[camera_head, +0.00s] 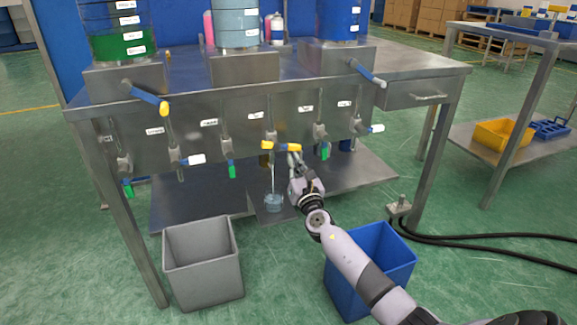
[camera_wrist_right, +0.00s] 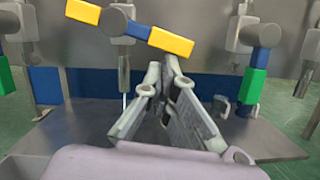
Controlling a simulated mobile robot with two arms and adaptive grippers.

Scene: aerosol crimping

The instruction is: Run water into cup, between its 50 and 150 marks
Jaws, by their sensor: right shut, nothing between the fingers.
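A clear cup (camera_head: 273,203) stands on the low shelf under the middle tap. It looks bluish inside; its marks and the water level are too small to read. A thin pale stream (camera_head: 273,178) runs down from the tap to the cup, and it also shows in the wrist view (camera_wrist_right: 124,104). The tap's yellow-ended handle (camera_head: 282,146) lies crosswise; in the wrist view it has a blue middle (camera_wrist_right: 138,30). My right gripper (camera_head: 294,152) is shut and empty, just below and beside the handle's right end. In the wrist view its fingertips (camera_wrist_right: 163,66) are close under that end. My left gripper is out of view.
Other taps with white and green handles line the steel bench front (camera_head: 205,125). A grey bin (camera_head: 203,262) and a blue bin (camera_head: 385,262) stand on the floor before it, my right arm passing over the blue one. Black hoses (camera_head: 470,242) lie at the right.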

